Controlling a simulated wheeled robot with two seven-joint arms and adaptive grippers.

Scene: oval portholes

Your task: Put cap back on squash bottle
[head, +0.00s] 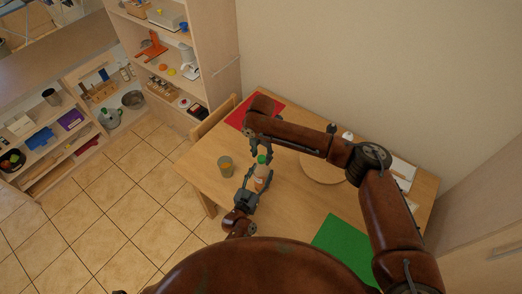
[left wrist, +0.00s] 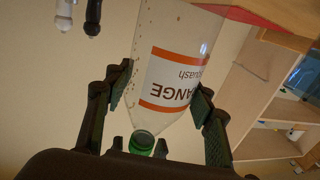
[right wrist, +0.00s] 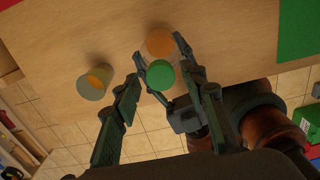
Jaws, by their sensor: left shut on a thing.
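The squash bottle (head: 261,174) is clear with a white and orange label, and my left gripper (head: 252,186) is shut around its body above the table. The bottle and its label (left wrist: 178,75) appear upside down in the left wrist view. The green cap (head: 262,159) is at the bottle's mouth; it also shows in the left wrist view (left wrist: 142,143) and right wrist view (right wrist: 160,75). I cannot tell if it is screwed tight. My right gripper (head: 259,146) is open just above the cap, which appears between and beyond its fingertips.
A glass with orange drink (head: 226,166) stands on the wooden table (head: 208,160), left of the bottle. A red mat (head: 270,101), a round board (head: 322,169) and a green mat (head: 343,243) also lie there. Shelves (head: 170,50) stand beyond.

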